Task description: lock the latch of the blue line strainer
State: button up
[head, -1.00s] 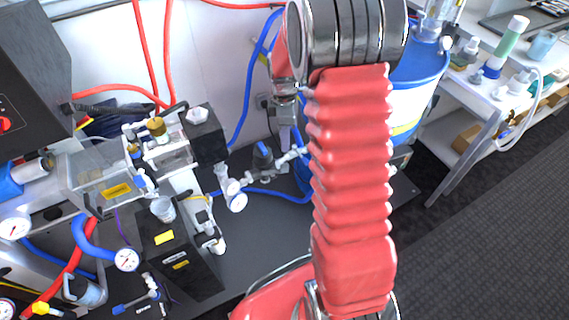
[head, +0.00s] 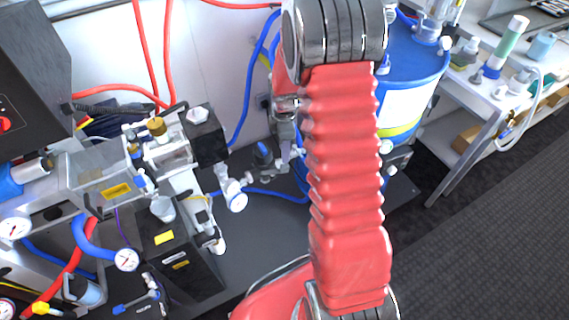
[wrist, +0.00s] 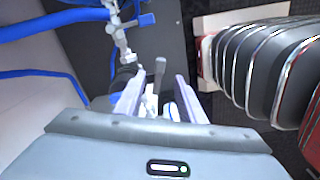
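The blue line strainer appears to be the small dark fitting with a blue top (head: 262,153) on the blue line, low by the wall in the head view. My gripper (head: 291,160) hangs just right of it, partly hidden behind my arm. In the wrist view my gripper (wrist: 158,97) has its two pale fingers apart. A grey lever-like piece (wrist: 160,70) and white parts show between and beyond them; I cannot tell whether they touch. A dark round body (wrist: 124,76) sits beside the left finger, probably the strainer. The latch cannot be made out clearly.
Blue hoses (wrist: 40,75) run at left. A blue drum (head: 415,70) stands right of my arm. The proportioner with gauges (head: 126,259) fills the left. Dark floor lies between.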

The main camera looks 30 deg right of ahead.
aim_at(284, 166)
notch_tip(284, 166, down, 8)
jog(key=shift+f, duration=0.1)
dwell(0.4)
jog(key=shift+c, duration=0.5)
grip_shut()
